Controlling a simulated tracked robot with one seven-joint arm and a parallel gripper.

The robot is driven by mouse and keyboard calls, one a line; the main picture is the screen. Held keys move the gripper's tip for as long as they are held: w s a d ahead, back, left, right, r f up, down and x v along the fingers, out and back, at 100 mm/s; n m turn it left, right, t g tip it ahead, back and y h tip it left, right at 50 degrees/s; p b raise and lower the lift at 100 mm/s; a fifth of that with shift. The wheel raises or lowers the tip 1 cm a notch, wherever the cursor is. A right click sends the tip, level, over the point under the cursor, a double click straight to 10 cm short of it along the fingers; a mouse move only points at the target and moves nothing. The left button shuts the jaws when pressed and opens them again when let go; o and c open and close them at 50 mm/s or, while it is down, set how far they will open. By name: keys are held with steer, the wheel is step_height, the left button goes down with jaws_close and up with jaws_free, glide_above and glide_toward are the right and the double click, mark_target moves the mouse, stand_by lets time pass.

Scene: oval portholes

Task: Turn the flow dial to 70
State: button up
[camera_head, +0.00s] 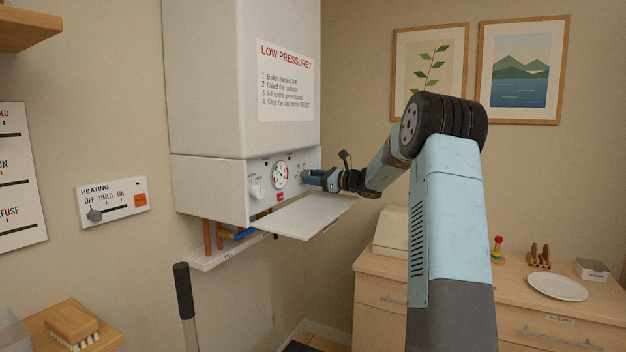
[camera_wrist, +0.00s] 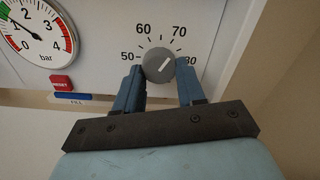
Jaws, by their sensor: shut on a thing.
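The flow dial (camera_wrist: 154,69) is a round grey knob on the boiler's white panel. In the wrist view its white pointer line slants up and right, roughly toward the 70 and toward the gap between 70 and 80. The scale around it reads 50, 60, 70 and 80. My gripper (camera_wrist: 159,72) is shut on the dial, with one blue finger at each side. In the head view my gripper (camera_head: 306,178) is at the right end of the boiler panel and hides the dial.
A pressure gauge (camera_wrist: 38,30) and a red reset button (camera_wrist: 61,83) are left of the dial. In the head view the boiler's lowered flap (camera_head: 300,215) sticks out just below my gripper. A wooden dresser (camera_head: 380,290) stands at the right.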

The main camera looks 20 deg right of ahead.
steer(key=o, duration=0.7)
steer(key=shift+f, duration=0.2)
steer(key=o, duration=0.3)
steer(key=shift+r, duration=0.15)
steer(key=shift+o, duration=0.2)
steer(key=v, duration=1.3)
steer(key=shift+s+d, duration=0.25)
steer(key=shift+d, duration=0.05)
